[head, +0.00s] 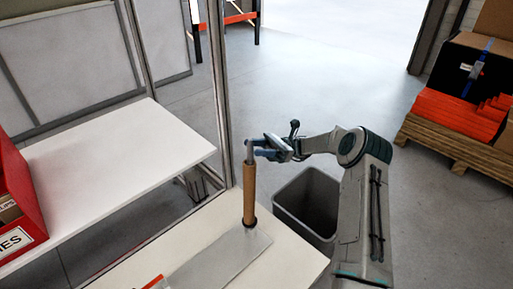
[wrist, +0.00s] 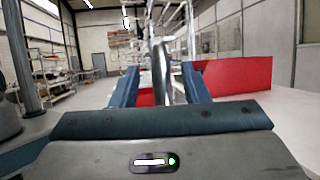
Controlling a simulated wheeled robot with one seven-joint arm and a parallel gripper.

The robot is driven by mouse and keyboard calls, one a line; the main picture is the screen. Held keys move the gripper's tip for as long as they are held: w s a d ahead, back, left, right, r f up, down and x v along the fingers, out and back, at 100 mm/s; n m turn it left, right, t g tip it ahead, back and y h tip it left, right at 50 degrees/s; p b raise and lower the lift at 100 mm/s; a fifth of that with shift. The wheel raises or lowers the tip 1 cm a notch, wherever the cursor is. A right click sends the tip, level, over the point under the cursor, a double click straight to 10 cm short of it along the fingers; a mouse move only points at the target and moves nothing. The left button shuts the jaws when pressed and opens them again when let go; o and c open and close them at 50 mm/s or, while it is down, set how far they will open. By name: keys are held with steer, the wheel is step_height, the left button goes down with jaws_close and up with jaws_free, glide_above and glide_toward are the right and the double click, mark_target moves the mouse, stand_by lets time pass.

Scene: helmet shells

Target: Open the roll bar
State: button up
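My gripper (head: 254,148) is at the top of the rod, reaching in from the right. In the wrist view, the metal bar (wrist: 161,72) stands between the two blue fingers of my gripper (wrist: 160,85). A gap shows on each side of the bar, so the fingers are open around it.
A grey bin (head: 308,203) stands on the floor beside the table, below my arm. A framed partition with a post (head: 220,90) rises close behind the bar. A red box (head: 15,200) is at far left. A loaded pallet (head: 455,145) is at right.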

steer(key=b+v, duration=0.7)
steer(key=v, duration=0.7)
steer(key=shift+r, duration=0.1)
stand_by(0.3)
